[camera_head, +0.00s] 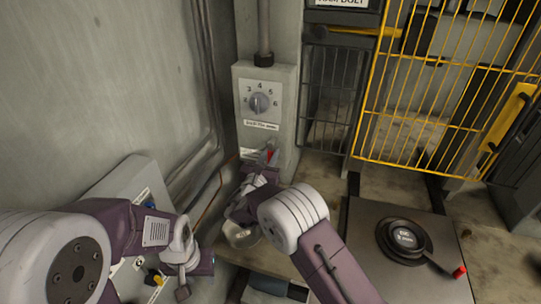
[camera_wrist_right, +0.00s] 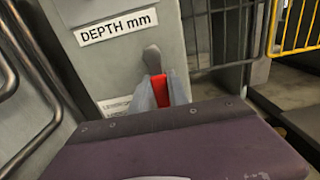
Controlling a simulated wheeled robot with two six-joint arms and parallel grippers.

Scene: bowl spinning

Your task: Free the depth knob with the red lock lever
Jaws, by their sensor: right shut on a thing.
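The grey depth knob (camera_head: 260,103) sits on a pale box on the wall, inside a ring of numbers. Below it is the "DEPTH mm" label (camera_wrist_right: 118,27). The red lock lever (camera_head: 268,155) is under that label, and it shows red in the right wrist view (camera_wrist_right: 160,91) between the grey fingers. My right gripper (camera_head: 266,162) is shut on the lever, whose lower part the fingers and wrist hide. My left gripper (camera_head: 183,285) hangs at the lower left, away from the knob and lever; its jaws are too small to read.
A yellow wire guard (camera_head: 440,100) stands to the right. A bench with a round black disc (camera_head: 403,240) and a red-tipped handle (camera_head: 459,271) is at the lower right. A grey control panel (camera_head: 125,185) is at left.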

